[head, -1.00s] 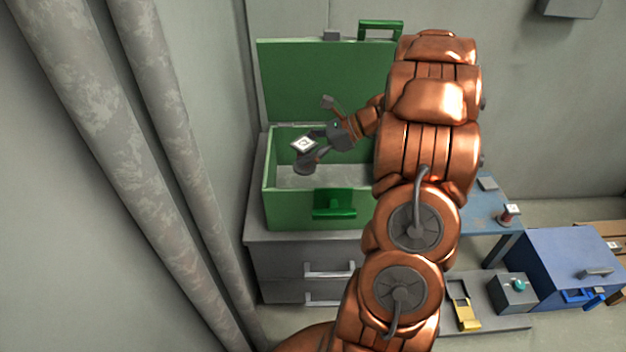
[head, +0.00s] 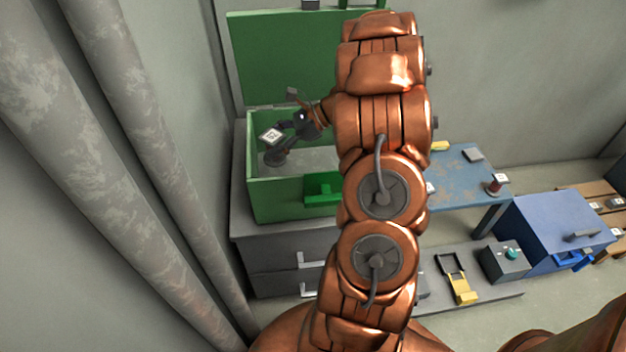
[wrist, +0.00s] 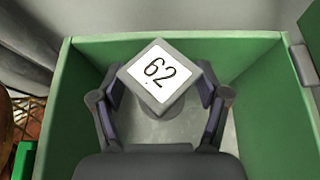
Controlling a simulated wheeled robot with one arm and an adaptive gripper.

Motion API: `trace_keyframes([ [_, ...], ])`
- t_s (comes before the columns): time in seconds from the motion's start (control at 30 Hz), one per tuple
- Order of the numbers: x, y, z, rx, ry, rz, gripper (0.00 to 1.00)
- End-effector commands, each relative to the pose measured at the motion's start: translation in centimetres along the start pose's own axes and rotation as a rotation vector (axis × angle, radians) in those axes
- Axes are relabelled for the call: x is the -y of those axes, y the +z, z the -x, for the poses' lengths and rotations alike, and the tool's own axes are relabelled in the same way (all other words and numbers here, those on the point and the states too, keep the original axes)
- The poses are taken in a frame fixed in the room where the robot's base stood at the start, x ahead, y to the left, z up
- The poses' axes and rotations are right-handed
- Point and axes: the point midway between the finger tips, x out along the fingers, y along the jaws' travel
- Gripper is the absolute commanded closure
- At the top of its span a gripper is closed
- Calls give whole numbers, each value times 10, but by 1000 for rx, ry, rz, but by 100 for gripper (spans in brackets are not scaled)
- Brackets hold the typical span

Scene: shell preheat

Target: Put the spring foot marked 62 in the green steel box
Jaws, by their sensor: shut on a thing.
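The spring foot marked 62 (wrist: 158,76) shows in the wrist view with its white label facing the camera. My gripper (wrist: 158,92) is shut on it, one finger on each side. In the head view the spring foot (head: 270,136) and my gripper (head: 284,142) are at the open green steel box (head: 275,200), over its left part. The box's lid stands up at the back. In the wrist view the box's green walls (wrist: 265,110) surround the held part, with the grey floor below. My arm hides the right part of the box in the head view.
The box stands on a grey drawer cabinet (head: 285,255). To the right are a blue table (head: 460,185) with small parts, a blue chest (head: 550,230) and a grey box with a teal knob (head: 505,262). Thick pipes (head: 120,150) run along the left.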

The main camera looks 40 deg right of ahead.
Motion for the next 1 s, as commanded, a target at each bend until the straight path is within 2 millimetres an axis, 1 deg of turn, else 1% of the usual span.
trace_keyframes([
  [0.33, 0, -45, -24, 0, 1, -2, 75],
  [0.63, 0, -62, -34, 0, 0, -1, 75],
  [0.83, -1, -87, -47, 0, 1, -4, 75],
  [0.9, 0, -90, -49, 1, 0, -1, 75],
  [1.0, 0, -90, -49, 1, -1, 0, 75],
])
